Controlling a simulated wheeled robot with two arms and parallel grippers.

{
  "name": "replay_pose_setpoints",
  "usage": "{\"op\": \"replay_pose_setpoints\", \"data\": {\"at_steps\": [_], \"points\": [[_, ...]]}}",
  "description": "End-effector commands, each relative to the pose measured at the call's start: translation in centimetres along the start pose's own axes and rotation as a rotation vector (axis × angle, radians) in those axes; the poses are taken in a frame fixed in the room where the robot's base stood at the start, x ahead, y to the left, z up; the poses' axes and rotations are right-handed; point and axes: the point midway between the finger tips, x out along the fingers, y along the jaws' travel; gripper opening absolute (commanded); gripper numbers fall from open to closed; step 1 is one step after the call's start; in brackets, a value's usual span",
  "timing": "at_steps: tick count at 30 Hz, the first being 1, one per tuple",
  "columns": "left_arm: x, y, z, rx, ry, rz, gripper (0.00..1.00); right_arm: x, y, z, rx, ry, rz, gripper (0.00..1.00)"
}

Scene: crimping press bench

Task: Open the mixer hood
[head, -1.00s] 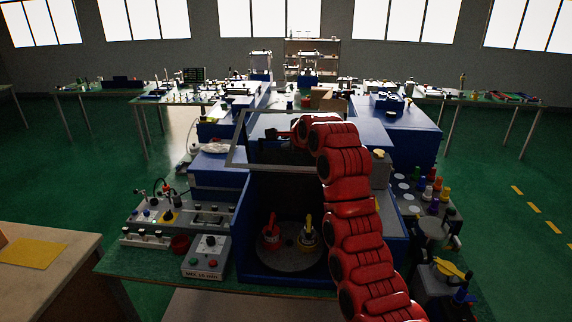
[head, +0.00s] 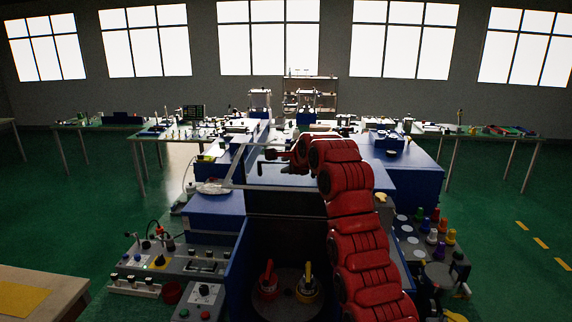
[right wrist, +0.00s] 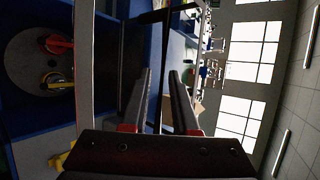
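The mixer is a blue box; its hood (head: 236,165) is a grey-edged clear frame standing raised above the opening, tilted back. Inside the box (head: 236,268) a round plate carries a red-handled clamp (head: 268,281) and a yellow-handled clamp (head: 307,284). My right gripper (head: 268,161) is at the upper part of the hood, its dark fingers pointing left. In the right wrist view my right gripper (right wrist: 160,74) has its fingers apart, and a thin dark bar (right wrist: 166,40) runs in line with the gap; contact cannot be told. A grey hood edge (right wrist: 85,60) stands beside it. My left gripper is not in view.
A control panel (head: 190,262) and a small button box (head: 203,298) stand left of the mixer. Several coloured knobs (head: 436,228) are to the right. Blue machine housings (head: 408,170) stand behind. A wooden table (head: 50,285) is at the lower left.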

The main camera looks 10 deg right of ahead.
Motion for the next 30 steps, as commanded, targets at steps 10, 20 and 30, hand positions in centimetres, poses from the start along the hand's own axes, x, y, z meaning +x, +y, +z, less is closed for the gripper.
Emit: {"op": "replay_pose_setpoints", "data": {"at_steps": [10, 20, 30], "points": [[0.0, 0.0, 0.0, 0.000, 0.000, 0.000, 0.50, 0.0, -0.1, 0.1, -0.001, -0.002, -0.002, 0.37], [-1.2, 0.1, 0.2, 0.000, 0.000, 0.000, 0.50, -1.8, 0.0, 0.1, -0.001, -0.004, -0.008, 0.37], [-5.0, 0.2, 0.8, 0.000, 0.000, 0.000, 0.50, -10.3, 0.2, -0.1, -0.001, -0.001, -0.012, 0.37]]}}
